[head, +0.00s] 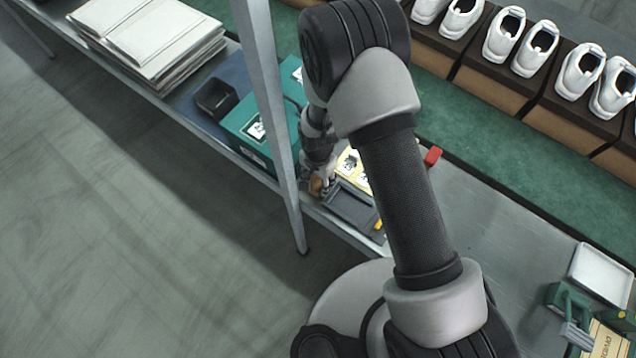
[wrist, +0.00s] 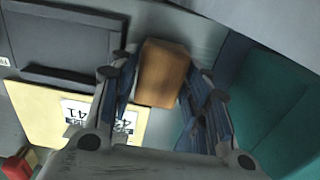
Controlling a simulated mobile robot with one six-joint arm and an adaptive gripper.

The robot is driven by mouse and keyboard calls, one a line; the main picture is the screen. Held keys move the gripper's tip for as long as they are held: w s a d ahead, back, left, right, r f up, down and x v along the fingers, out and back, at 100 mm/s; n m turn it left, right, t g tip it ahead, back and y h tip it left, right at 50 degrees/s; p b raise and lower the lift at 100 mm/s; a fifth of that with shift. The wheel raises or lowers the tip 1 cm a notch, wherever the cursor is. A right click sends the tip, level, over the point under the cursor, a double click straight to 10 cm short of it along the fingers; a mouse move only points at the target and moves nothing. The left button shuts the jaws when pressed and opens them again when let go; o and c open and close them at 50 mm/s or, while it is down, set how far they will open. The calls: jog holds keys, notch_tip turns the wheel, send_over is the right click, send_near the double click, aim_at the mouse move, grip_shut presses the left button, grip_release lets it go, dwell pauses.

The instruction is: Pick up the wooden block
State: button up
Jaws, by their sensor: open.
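The wooden block (wrist: 163,73) is a small orange-brown block in the upper middle of the wrist view. It lies on the grey bench top between the two fingers of my gripper (wrist: 158,95). The fingers are open, one on each side of the block; whether either touches it I cannot tell. In the head view the block (head: 316,186) is a small brown spot beside my gripper (head: 324,188), partly hidden by it.
A dark grey tray (head: 350,212) and a yellow card (wrist: 40,112) lie left of the block in the wrist view. A teal box (wrist: 275,100) stands close on the right. A red object (head: 432,156) and a grey post (head: 268,90) are nearby.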

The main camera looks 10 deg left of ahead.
aim_at(318, 180)
jog(key=shift+f, duration=0.7)
jog(key=shift+c, duration=0.3)
jog(key=shift+r, duration=0.1)
jog(key=c, duration=0.7)
notch_tip(318, 180, up, 20)
jog(key=p, duration=0.4)
